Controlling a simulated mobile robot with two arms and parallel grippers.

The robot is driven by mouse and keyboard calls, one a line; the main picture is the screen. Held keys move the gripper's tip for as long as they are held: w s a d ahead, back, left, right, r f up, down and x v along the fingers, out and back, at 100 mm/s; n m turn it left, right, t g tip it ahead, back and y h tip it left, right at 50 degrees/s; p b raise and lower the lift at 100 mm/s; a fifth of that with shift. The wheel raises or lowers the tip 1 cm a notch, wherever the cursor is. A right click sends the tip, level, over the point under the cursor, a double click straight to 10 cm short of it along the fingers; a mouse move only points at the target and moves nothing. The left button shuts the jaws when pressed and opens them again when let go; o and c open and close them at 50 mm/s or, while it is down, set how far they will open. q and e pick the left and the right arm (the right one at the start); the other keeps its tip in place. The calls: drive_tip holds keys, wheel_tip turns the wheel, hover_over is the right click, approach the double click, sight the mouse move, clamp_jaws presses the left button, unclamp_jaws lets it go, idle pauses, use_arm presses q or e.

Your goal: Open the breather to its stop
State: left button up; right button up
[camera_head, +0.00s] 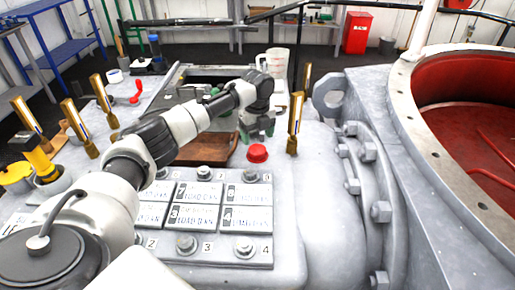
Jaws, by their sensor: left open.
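My left arm reaches in from the left across the grey riveted deck. My left gripper (257,134) points down, open, just behind and above a small red round cap (258,153). I cannot tell whether they touch. The cap sits upright on the casing behind the labelled plates. No label marks the breather; this cap may be it, but I cannot tell for certain. A red lever (137,91) also stands at the deck's back left. My right gripper is out of view.
Several brass-coloured upright handles (295,122) stand around the deck. A brown tray (207,150) lies behind the labelled plates (194,204). A large red-lined opening (470,100) and bolted flange (352,165) are at right.

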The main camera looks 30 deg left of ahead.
sight(257, 149)
use_arm(q)
wheel_tip(257, 149, down, 5)
drive_tip(key=shift+f, duration=0.2)
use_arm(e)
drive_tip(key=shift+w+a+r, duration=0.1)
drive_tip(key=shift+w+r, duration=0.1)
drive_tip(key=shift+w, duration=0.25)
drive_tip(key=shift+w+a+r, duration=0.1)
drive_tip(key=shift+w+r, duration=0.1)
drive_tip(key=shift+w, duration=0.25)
use_arm(q)
drive_tip(key=c, duration=0.6)
